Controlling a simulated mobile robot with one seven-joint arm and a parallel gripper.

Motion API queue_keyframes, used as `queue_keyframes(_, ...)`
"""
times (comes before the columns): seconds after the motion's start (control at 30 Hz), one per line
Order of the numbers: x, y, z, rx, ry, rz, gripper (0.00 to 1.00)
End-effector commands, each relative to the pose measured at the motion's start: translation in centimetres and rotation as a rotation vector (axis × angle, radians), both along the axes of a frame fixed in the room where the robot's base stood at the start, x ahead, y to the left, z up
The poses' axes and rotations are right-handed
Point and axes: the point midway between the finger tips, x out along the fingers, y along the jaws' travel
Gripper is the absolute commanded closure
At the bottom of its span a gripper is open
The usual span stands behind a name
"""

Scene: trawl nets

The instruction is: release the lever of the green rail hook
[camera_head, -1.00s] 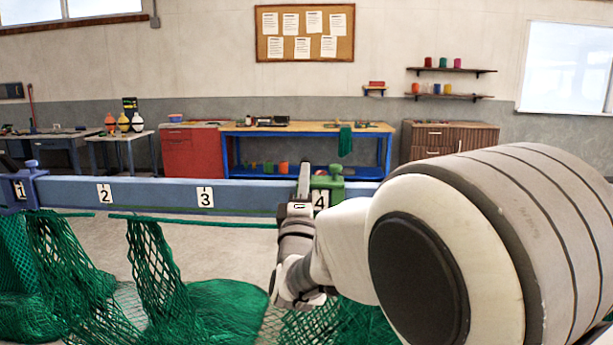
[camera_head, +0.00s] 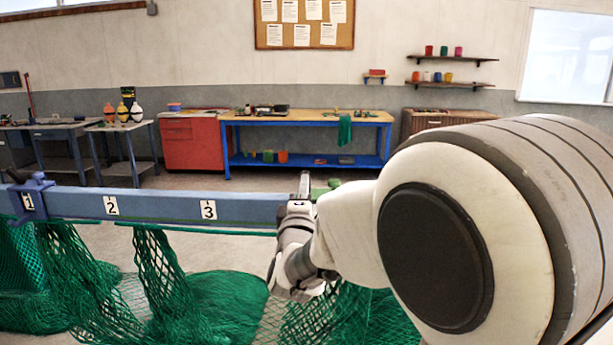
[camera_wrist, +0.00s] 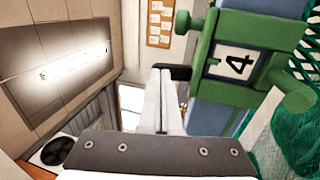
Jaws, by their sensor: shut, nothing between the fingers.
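The green rail hook (camera_wrist: 245,58) is clamped on the blue rail and carries a plate marked 4, filling the upper right of the wrist view. It has a round green knob (camera_wrist: 182,22) at its upper left and a thick green stub (camera_wrist: 295,97) at its right. I cannot tell which part is the lever. In the head view only a bit of the hook (camera_head: 324,191) shows beside my arm. My gripper (camera_wrist: 172,74) is shut and empty, its dark fingertips close to the hook's left side; contact is unclear. It also shows in the head view (camera_head: 304,182).
The blue rail (camera_head: 160,205) runs across the head view with plates 1, 2 and 3. A purple hook (camera_head: 30,195) sits at plate 1. Green netting (camera_head: 160,280) hangs below and spreads on the floor. A workbench (camera_head: 300,117) and red cabinet (camera_head: 190,143) stand behind.

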Motion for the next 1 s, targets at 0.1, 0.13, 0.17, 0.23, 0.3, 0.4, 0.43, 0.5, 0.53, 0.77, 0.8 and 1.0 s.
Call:
queue_keyframes(0.1, 0.2, 0.0, 1.4, 0.0, 0.069, 0.0, 1.0)
queue_keyframes(0.13, 0.3, -0.1, 1.5, 0.001, 0.087, -0.001, 1.0)
queue_keyframes(0.17, 0.3, -0.1, 1.6, 0.002, 0.104, -0.001, 1.0)
queue_keyframes(0.23, 0.5, -0.1, 1.8, 0.003, 0.144, -0.001, 1.0)
queue_keyframes(0.3, 0.6, -0.1, 1.9, 0.005, 0.185, -0.001, 1.0)
queue_keyframes(0.4, 0.8, -0.1, 2.1, 0.006, 0.243, -0.001, 1.0)
queue_keyframes(0.43, 0.9, -0.1, 2.1, 0.008, 0.261, -0.001, 1.0)
queue_keyframes(0.5, 1.1, -0.1, 2.2, 0.011, 0.301, -0.002, 1.0)
queue_keyframes(0.53, 1.1, -0.1, 2.3, 0.01, 0.318, -0.001, 1.0)
queue_keyframes(0.77, 1.2, -0.1, 1.3, 0.011, 0.345, -0.001, 1.0)
queue_keyframes(0.8, 1.2, -0.1, 1.3, 0.011, 0.344, -0.001, 1.0)
queue_keyframes(1.0, 1.3, -0.2, 1.6, 0.011, 0.343, -0.001, 1.0)
